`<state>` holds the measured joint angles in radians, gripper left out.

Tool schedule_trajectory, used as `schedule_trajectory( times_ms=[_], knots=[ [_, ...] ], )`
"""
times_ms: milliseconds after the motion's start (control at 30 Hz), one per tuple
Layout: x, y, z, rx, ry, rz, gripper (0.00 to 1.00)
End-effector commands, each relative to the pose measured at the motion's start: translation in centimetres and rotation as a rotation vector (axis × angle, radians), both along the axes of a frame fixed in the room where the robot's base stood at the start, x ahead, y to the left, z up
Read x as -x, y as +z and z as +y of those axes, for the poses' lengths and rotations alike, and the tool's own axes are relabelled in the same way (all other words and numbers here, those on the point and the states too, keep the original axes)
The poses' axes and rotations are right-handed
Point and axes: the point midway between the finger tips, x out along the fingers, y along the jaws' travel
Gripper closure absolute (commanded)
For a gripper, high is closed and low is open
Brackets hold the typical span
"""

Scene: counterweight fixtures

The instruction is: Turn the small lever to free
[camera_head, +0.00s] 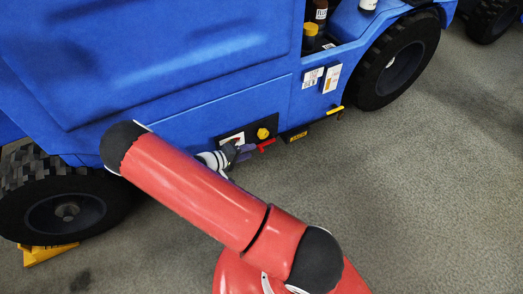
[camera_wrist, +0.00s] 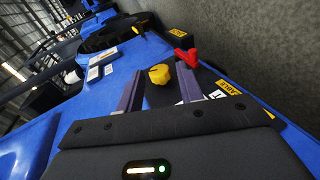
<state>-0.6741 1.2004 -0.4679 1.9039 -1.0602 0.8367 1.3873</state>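A small red lever (camera_head: 266,145) sticks out low on the side of a blue vehicle, right of a yellow knob (camera_head: 263,133) on a dark panel (camera_head: 250,130). In the wrist view, the red lever (camera_wrist: 186,57) is beyond and to the right of my fingertips. The yellow knob (camera_wrist: 159,75) shows between my two fingers in that view. My gripper (camera_head: 244,150) is close to the panel, just left of the red lever. It also shows in the wrist view (camera_wrist: 160,68), with its fingers apart and nothing visibly held. Part of the panel is hidden by my gripper.
A yellow handle (camera_head: 335,110) sticks out farther right, past a dark box with a yellow label (camera_head: 298,135). White label cards (camera_head: 331,78) are above. Wheels (camera_head: 400,62) stand at both sides, with a yellow chock (camera_head: 45,254) at the left one. The grey floor in front is clear.

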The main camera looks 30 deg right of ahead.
Motion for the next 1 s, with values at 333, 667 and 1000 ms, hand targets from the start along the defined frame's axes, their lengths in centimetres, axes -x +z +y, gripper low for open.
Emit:
schedule_trajectory(
  times_ms=[333,667,1000],
  knots=[
    [-1.4,-7.6,-1.2,0.214,0.263,-0.02,0.63],
    [-2.8,-8.7,-4.3,0.229,0.286,-0.022,0.63],
    [-4.5,-9.4,-8.0,0.226,0.287,-0.022,0.63]
  ],
)
